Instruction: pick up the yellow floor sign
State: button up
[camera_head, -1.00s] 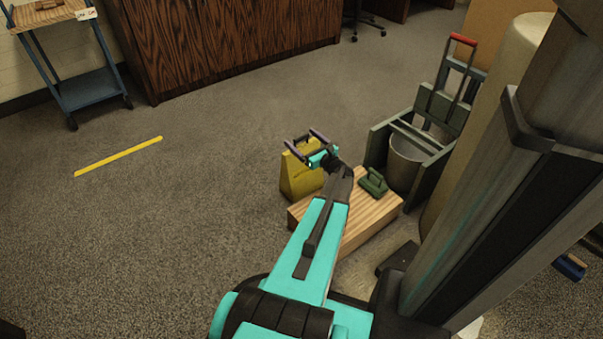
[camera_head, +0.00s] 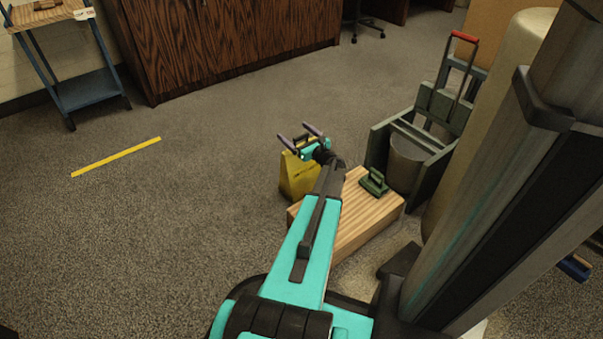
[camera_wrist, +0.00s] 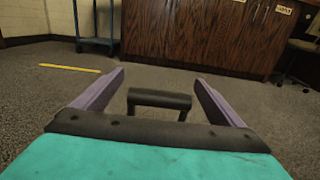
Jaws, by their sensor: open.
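The yellow floor sign (camera_head: 296,178) stands on the carpet beside the wooden box, partly hidden behind my gripper and arm in the head view. Its dark handle shows in the wrist view (camera_wrist: 159,99), between the two fingers and apart from both. My gripper (camera_head: 297,134) is open and appears just over the top of the sign in the head view. In the wrist view my gripper (camera_wrist: 158,84) has its purple fingers spread on either side of the handle. The yellow body of the sign is hidden in the wrist view.
A grey-green frame with a bucket (camera_head: 404,165) is beyond. Dark wooden cabinets (camera_head: 235,45) line the back. Open carpet with a yellow strip (camera_head: 117,157) lies left.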

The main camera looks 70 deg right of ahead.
jog(key=c, duration=1.7)
jog(key=shift+r, duration=0.1)
jog(key=shift+c, duration=0.2)
notch_tip(320, 180, up, 10)
jog(key=p, duration=0.4)
